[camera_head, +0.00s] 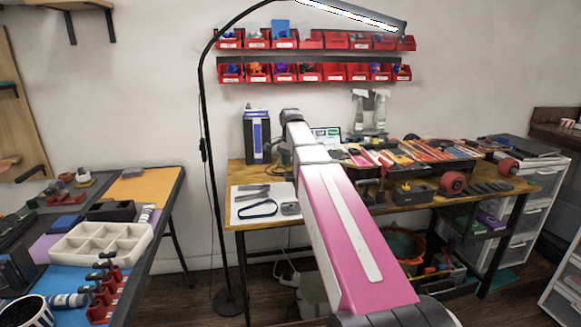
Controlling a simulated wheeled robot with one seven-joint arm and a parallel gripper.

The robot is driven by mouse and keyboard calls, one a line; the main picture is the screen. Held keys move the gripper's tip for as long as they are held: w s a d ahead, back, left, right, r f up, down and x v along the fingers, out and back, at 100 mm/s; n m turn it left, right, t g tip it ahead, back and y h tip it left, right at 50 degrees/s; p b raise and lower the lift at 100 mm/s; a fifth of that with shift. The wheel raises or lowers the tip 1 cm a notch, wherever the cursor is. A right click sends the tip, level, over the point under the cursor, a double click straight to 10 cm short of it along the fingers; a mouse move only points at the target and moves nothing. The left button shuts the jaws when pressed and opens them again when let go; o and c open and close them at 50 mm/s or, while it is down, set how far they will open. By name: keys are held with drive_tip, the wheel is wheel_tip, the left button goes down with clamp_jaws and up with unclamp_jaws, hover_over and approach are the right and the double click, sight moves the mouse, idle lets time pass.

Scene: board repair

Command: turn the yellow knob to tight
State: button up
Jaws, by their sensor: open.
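A small yellow piece (406,186), which looks like the yellow knob, sits on top of a dark grey box (411,198) on the wooden workbench (237,177). It is too small to tell how it is turned. My pink and white arm reaches from the lower right up over the bench's left half, left of the dark box. My gripper is not visible; the far end of the arm bends away behind its own links. Nothing of mine is seen touching the knob.
Tools and red-wheeled parts (453,182) crowd the bench's right half. A white sheet (250,207) with a black strap lies at its left. A lamp pole (211,190) stands before the wall. A second table at left holds a white tray (146,240).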

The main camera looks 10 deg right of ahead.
sight(290, 168)
wheel_tip(290, 168, up, 9)
drive_tip(key=shift+r, duration=0.2)
idle(0.5)
wheel_tip(290, 168, down, 11)
drive_tip(key=m, duration=0.6)
drive_tip(key=shift+r, duration=0.1)
idle(0.5)
drive_tip(key=c, duration=0.9)
